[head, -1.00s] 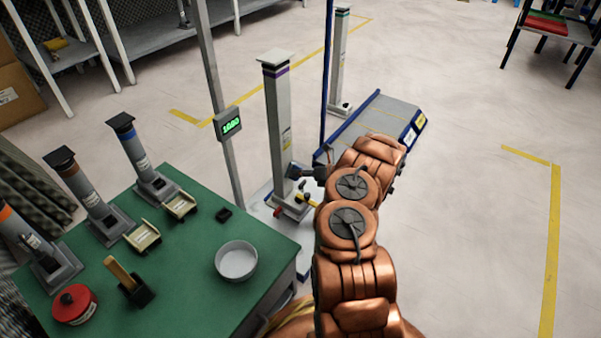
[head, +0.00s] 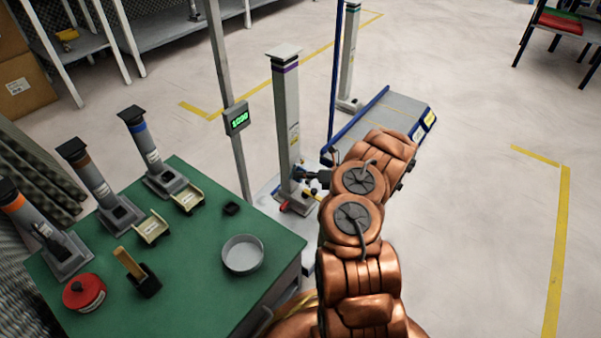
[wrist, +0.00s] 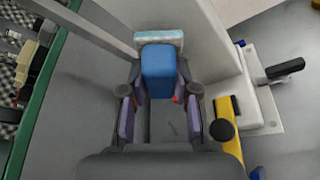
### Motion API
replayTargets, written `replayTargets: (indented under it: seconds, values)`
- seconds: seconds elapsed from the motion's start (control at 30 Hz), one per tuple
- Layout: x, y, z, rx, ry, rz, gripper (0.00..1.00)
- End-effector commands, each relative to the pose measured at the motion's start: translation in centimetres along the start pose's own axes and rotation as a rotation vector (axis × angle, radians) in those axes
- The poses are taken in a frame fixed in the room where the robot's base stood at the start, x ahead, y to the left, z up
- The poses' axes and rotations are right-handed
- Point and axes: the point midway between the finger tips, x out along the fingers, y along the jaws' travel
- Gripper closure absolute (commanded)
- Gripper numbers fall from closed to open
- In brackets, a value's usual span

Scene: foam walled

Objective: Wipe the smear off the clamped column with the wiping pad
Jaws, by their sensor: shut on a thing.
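The clamped column (head: 286,115) is a tall grey post with a purple band near its top, upright on a base with yellow and red clamp parts. It also shows in the wrist view (wrist: 215,50) as a pale wall. My gripper (head: 312,178) is at the column's lower part, on its right side in the head view. In the wrist view, my gripper (wrist: 160,112) is shut on the wiping pad (wrist: 158,68), a blue block with a pale blue front strip. The strip is at the column's face; I cannot tell whether it touches. I cannot make out a smear.
A green table (head: 200,265) at left holds a grey bowl (head: 242,254), a red tin (head: 84,293), a wooden-handled brush (head: 137,273) and several banded columns. A grey post with a green display (head: 237,118) stands close left of the clamped column. Floor at right is clear.

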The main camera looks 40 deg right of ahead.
Motion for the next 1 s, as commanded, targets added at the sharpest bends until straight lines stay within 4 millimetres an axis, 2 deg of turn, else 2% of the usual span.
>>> replayTargets:
  seconds: [0.1,0.5,1.0]
  values:
    - [-1.3,-0.1,-0.1,0.002,-0.005,-0.006,1.00]
    - [-4.0,-0.2,-1.4,0.001,-0.003,-0.009,1.00]
    - [-4.5,-0.2,-1.7,0.001,-0.003,-0.009,1.00]
